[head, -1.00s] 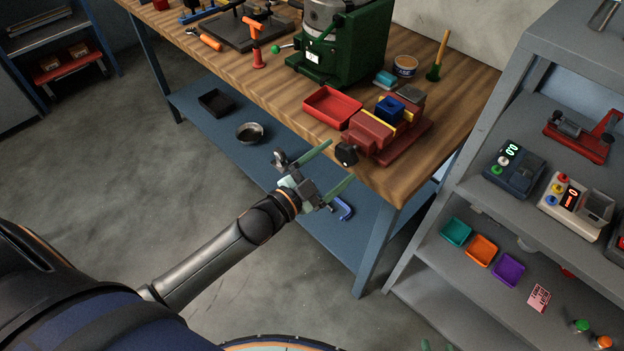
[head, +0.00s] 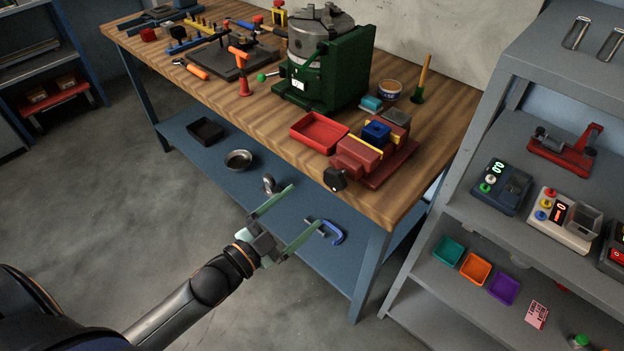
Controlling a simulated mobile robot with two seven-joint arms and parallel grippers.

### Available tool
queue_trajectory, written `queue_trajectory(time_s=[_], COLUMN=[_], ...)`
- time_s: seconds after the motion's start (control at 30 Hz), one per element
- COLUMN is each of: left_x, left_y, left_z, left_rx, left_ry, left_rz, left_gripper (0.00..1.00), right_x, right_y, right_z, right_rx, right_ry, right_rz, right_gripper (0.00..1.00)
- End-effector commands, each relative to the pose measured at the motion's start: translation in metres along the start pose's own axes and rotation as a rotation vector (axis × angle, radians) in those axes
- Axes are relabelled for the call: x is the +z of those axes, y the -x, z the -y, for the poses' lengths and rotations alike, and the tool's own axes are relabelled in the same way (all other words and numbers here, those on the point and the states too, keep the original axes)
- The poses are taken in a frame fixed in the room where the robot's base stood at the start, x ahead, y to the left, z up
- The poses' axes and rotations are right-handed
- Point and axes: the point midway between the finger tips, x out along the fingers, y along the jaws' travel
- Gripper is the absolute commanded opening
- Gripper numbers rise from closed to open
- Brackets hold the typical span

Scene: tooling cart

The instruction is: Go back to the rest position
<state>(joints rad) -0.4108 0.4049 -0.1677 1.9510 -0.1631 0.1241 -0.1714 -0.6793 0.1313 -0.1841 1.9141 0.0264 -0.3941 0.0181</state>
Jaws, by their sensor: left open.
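My left gripper (head: 287,221) is in the head view, in front of the workbench's front edge. Its two pale green fingers are spread apart with nothing between them. It is open and clear of the wooden bench top (head: 440,150), in front of the blue lower shelf (head: 200,165) as seen from the head. My left arm comes in from the lower left. My right gripper does not show.
A red vise (head: 355,158) holding a blue block (head: 376,131), a red tray (head: 318,131) and a green machine (head: 345,75) stand on the bench. A bowl (head: 239,160) and a blue clamp (head: 331,232) lie on the lower shelf. A grey rack (head: 470,215) stands right. Open floor lies left.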

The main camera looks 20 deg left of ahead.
Motion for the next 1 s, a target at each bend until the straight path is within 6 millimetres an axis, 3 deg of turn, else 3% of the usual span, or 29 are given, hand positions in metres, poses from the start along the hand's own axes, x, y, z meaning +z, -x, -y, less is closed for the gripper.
queue_trajectory(time_s=[0.17,0.27,0.37,0.5,0.6,0.7,1.0], left_x=[0.001,0.015,0.046,0.085,0.100,0.106,0.108], left_y=[0.000,0.007,0.027,0.069,0.097,0.116,0.124], left_z=[-0.001,-0.014,-0.047,-0.106,-0.141,-0.163,-0.172], left_rx=[0.001,0.010,0.033,0.072,0.095,0.109,0.117], left_ry=[0.005,0.069,0.221,0.461,0.591,0.671,0.704], left_rz=[0.005,0.072,0.229,0.487,0.629,0.718,0.757], left_gripper=[0.96,0.96,0.96,0.96,0.96,0.96,0.96], right_x=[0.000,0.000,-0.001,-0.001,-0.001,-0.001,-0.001], right_y=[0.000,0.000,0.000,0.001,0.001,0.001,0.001], right_z=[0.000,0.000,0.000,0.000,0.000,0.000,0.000], right_rx=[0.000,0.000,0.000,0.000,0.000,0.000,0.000], right_ry=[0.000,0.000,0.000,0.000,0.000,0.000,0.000], right_rz=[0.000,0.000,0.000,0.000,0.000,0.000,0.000], right_gripper=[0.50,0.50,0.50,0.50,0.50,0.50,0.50])
